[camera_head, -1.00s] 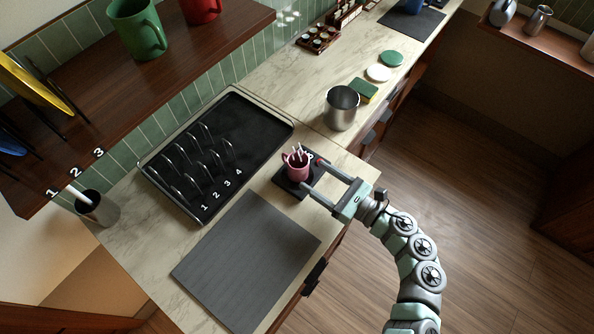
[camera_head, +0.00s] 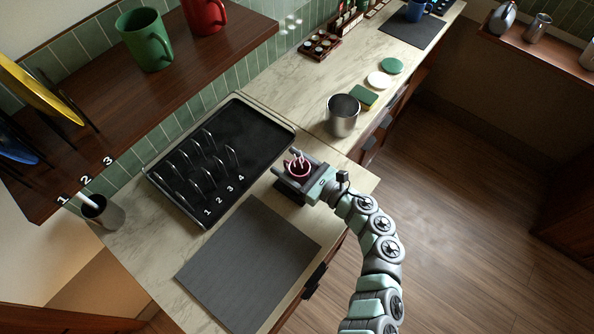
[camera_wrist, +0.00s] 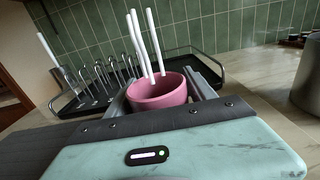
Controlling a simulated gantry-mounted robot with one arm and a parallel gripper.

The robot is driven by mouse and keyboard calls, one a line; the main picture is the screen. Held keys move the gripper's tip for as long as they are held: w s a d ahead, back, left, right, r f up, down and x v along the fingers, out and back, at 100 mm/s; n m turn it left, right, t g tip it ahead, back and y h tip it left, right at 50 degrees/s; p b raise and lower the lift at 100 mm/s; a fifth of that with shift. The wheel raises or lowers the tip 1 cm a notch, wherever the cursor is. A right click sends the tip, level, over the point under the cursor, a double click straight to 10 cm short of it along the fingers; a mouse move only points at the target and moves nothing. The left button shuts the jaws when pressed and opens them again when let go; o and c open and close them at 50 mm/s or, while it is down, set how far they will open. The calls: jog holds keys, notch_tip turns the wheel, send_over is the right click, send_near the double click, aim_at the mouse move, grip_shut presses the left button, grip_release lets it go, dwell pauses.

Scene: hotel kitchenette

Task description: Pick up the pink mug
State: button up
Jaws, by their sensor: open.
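The pink mug (camera_head: 299,169) stands on a small dark pad (camera_head: 290,194) near the front edge of the counter, with several white sticks in it. In the wrist view the pink mug (camera_wrist: 158,92) is upright, with its lower part hidden behind my gripper's body. My gripper (camera_head: 291,170) is open, and its two fingers reach along either side of the mug. In the wrist view the fingers of my gripper (camera_wrist: 160,85) flank the mug left and right. I cannot tell whether either finger touches it.
A black dish rack (camera_head: 255,128) with numbered slots stands behind and left of the mug. A grey mat (camera_head: 250,262) lies in front. A metal canister (camera_head: 343,118) stands to the right. A wooden shelf with a green mug (camera_head: 145,40) hangs at upper left.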

jog(key=shift+c, duration=0.2)
grip_shut()
dwell(0.4)
